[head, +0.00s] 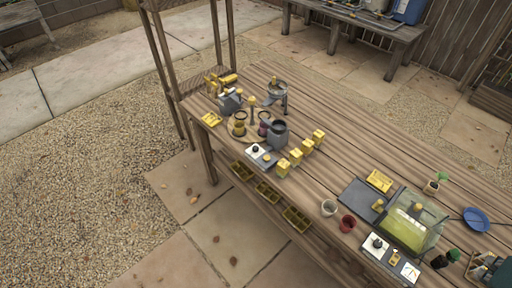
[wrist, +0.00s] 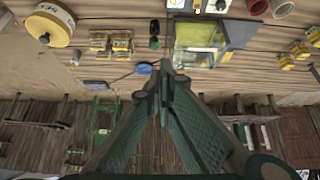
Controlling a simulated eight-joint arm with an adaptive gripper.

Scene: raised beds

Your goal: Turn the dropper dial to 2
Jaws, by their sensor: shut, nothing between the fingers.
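Two dial panels show in the head view. One white panel with a black knob (head: 376,243) lies at the table's near edge, in front of the clear green-tinted box. Another white panel with a dark knob (head: 256,149) lies further left, by the yellow blocks. I cannot tell which is the dropper dial, nor read their marks. In the wrist view a white panel with a knob (wrist: 216,5) is cut by the top edge. A yellow round body with a dark knob (wrist: 50,27) is at top left. My gripper (wrist: 165,72) is shut and empty, apart from both.
The clear box (head: 410,228) stands near the dial panel, beside a grey pot (head: 328,208) and a red pot (head: 347,223). A blue plate (head: 477,220) lies beyond it. Several yellow blocks (head: 295,156) stand in a row. The table's middle (head: 345,150) is clear.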

